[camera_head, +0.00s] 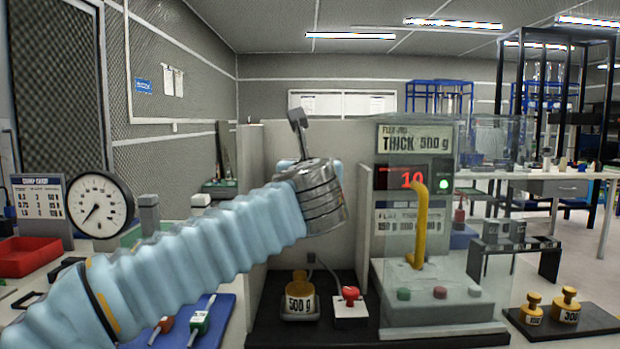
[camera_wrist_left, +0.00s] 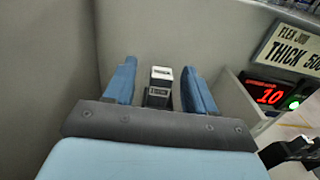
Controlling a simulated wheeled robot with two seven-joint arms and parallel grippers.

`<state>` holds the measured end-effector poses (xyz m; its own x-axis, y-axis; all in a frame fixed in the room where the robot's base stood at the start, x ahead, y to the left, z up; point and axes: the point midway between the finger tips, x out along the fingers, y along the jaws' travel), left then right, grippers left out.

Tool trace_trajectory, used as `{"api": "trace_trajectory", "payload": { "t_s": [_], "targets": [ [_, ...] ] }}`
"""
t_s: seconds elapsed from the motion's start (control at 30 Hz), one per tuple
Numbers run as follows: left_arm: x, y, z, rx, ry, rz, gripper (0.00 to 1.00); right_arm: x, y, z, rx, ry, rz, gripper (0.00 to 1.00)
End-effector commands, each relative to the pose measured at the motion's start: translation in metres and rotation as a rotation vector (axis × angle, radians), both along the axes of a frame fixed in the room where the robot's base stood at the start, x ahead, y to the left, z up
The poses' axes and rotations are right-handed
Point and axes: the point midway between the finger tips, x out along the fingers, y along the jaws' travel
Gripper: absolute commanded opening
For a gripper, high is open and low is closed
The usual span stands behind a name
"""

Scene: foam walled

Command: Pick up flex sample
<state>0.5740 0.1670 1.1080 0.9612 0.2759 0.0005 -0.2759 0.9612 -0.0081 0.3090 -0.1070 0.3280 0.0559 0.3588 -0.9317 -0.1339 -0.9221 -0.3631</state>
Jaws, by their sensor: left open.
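The flex sample shows in the left wrist view as a small dark upright block (camera_wrist_left: 159,89) with a pale label reading THICK. It stands between the two blue fingers of my left gripper (camera_wrist_left: 160,88), with a visible gap on each side. The gripper is open; whether the block lies fully between the fingertips or just beyond them I cannot tell. In the head view my ribbed arm and metal wrist hide the block and most of the gripper. My right gripper is in neither view.
Grey booth walls (camera_head: 278,140) close in behind and left of the gripper. The test rig (camera_head: 440,290), with a yellow handle (camera_head: 419,225) and a red display reading 10, stands right. A 500 g weight (camera_head: 299,300) and a red button (camera_head: 350,294) sit below the wrist.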

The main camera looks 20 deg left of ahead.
Motion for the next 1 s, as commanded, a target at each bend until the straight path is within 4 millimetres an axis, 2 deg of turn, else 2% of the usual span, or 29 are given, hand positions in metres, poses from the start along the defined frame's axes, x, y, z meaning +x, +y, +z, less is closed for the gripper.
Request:
{"api": "trace_trajectory", "payload": {
  "t_s": [0.1,0.2,0.43,0.8,1.0],
  "targets": [
    [0.020,0.005,0.003,0.000,0.002,0.003,0.55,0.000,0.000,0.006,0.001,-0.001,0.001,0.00],
    [0.028,0.006,0.002,0.001,0.001,0.001,0.55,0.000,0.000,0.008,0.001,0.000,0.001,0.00],
    [0.030,0.007,0.001,0.000,0.000,0.000,0.55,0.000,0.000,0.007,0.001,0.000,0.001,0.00],
    [0.030,0.007,0.001,0.000,0.000,0.000,0.00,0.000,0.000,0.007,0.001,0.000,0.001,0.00],
    [0.030,0.007,0.002,0.000,0.000,0.000,0.00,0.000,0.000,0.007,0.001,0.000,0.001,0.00]
  ]
}}
